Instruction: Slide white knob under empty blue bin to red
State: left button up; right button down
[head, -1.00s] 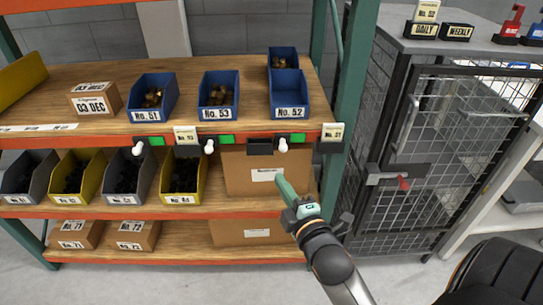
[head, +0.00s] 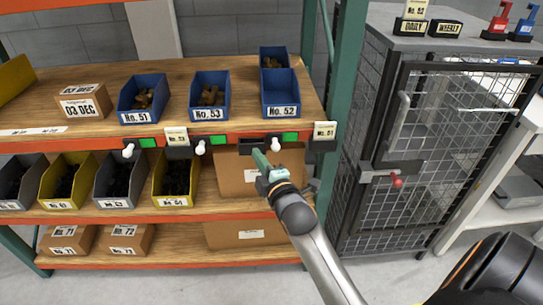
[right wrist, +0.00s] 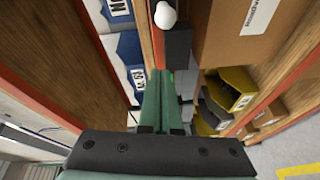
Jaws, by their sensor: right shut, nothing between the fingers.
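The empty blue bin (head: 281,100), labelled No. 52, stands at the right end of the upper shelf. Under it on the shelf's front edge is a white knob (head: 275,146), with a green patch (head: 290,138) showing to its right and a black plate to its left. No red shows beside it. My right gripper (head: 260,158) is shut and empty, its green fingertips just left of and slightly below the knob. The right wrist view shows the knob (right wrist: 165,16) at the top, apart from the shut fingers (right wrist: 160,100). My left gripper is out of view.
Blue bins No. 51 (head: 143,97) and No. 53 (head: 209,95) hold brass parts; their knobs (head: 128,150) (head: 200,147) also have green beside them. A green post (head: 339,120) and a mesh cage (head: 430,130) stand right. A cardboard box (head: 232,175) sits below the shelf.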

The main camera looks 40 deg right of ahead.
aim_at(275, 140)
jog(key=d, duration=0.4)
jog(key=shift+f, duration=0.4)
jog(key=s+d, duration=0.1)
jog(key=d+p, duration=0.1)
jog(key=s+d, duration=0.1)
jog(key=d, duration=0.1)
jog(key=shift+s, duration=0.3)
